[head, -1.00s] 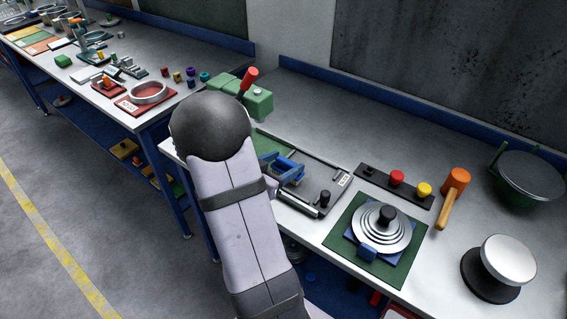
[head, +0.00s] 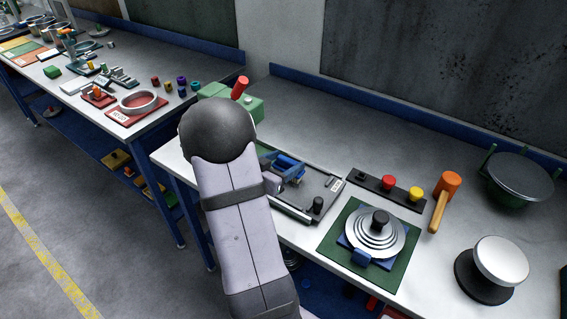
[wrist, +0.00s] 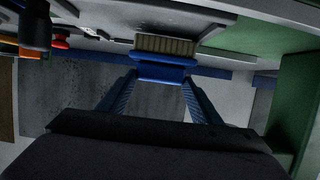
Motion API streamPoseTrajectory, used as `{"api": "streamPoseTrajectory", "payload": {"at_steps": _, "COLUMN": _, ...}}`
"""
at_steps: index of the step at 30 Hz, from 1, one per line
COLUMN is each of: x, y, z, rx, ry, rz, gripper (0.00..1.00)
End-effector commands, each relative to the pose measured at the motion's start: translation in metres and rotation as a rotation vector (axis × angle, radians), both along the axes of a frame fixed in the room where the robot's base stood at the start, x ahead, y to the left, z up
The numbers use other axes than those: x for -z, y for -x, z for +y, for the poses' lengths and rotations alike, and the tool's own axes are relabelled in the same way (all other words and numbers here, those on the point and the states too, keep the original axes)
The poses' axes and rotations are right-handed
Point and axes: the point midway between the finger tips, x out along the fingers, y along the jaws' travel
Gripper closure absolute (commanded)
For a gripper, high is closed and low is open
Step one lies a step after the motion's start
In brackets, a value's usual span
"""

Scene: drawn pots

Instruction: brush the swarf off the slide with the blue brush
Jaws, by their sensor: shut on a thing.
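The blue brush (wrist: 160,72) is between the blue fingers of my gripper (wrist: 160,80), and its pale bristles (wrist: 166,45) face a grey surface at the top of the wrist view. My gripper is shut on it. In the head view my gripper (head: 284,168) is partly hidden by my arm and is over the left part of the dark slide (head: 318,190), which has a white label and a black knob (head: 317,205). I cannot tell whether the bristles touch the slide. Swarf cannot be made out.
A green block with a red handle (head: 240,88) stands behind my arm. Right of the slide are a knob rack (head: 387,188), stepped discs (head: 372,240) on a green mat, an orange mallet (head: 441,200) and a silver-topped stand (head: 500,262).

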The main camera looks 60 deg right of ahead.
Motion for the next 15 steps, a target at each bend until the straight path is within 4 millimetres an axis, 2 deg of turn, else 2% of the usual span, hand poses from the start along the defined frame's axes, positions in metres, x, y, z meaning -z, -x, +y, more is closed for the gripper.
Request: {"api": "streamPoseTrajectory", "payload": {"at_steps": 15, "x": 0.002, "y": 0.0, "z": -0.036, "rx": 0.001, "ry": -0.001, "rz": 0.0, "gripper": 0.65}}
